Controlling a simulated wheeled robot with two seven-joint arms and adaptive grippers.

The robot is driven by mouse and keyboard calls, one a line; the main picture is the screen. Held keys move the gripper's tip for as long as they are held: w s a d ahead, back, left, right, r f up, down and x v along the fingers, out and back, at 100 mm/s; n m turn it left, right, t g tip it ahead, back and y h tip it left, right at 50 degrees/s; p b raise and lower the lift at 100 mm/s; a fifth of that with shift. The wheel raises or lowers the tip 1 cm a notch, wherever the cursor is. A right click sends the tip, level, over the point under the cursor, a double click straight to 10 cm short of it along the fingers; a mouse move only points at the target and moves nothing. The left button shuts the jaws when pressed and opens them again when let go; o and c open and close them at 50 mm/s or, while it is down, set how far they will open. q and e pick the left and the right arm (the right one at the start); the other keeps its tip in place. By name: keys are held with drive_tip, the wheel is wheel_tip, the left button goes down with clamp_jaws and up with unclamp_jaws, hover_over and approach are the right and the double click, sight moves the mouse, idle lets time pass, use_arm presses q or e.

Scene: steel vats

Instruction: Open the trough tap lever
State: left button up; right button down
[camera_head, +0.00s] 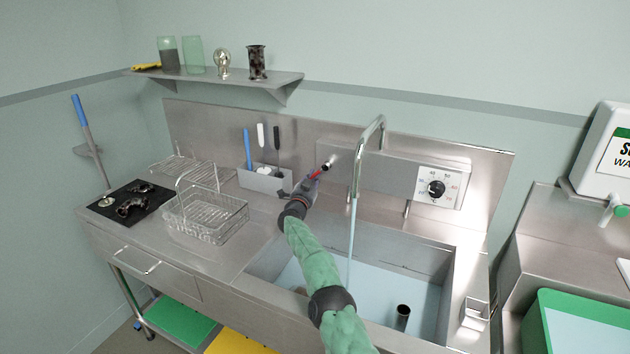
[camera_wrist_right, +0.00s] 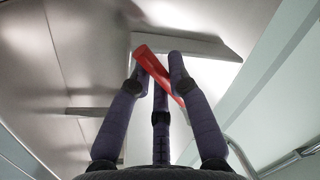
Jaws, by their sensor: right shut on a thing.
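The trough tap lever is a short red-tipped lever (camera_head: 319,172) on the steel panel behind the trough. My right gripper (camera_head: 312,177) reaches it from below and is shut on it. In the right wrist view the red lever (camera_wrist_right: 148,62) lies slanted between the fingertips of my right gripper (camera_wrist_right: 160,70). The curved steel tap spout (camera_head: 373,133) stands just to the right, and a stream of water (camera_head: 352,235) runs from it into the trough (camera_head: 262,265). My left gripper is not in view.
A round dial (camera_head: 437,188) sits on the panel to the right. A wire basket (camera_head: 205,218) stands on the counter left of the trough. A brush holder (camera_head: 264,180) is close left of my gripper. A shelf (camera_head: 225,80) with glasses hangs above.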

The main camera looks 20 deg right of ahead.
drive_tip(key=shift+w+a+r+m, duration=0.15)
drive_tip(key=shift+r+m, duration=0.15)
drive_tip(key=shift+m, duration=0.5)
drive_tip(key=c, duration=1.1)
unclamp_jaws()
drive_tip(key=shift+c, duration=0.2)
drive_tip(key=shift+a, duration=0.1)
drive_tip(key=v, duration=1.1)
drive_tip(key=shift+a, duration=0.35)
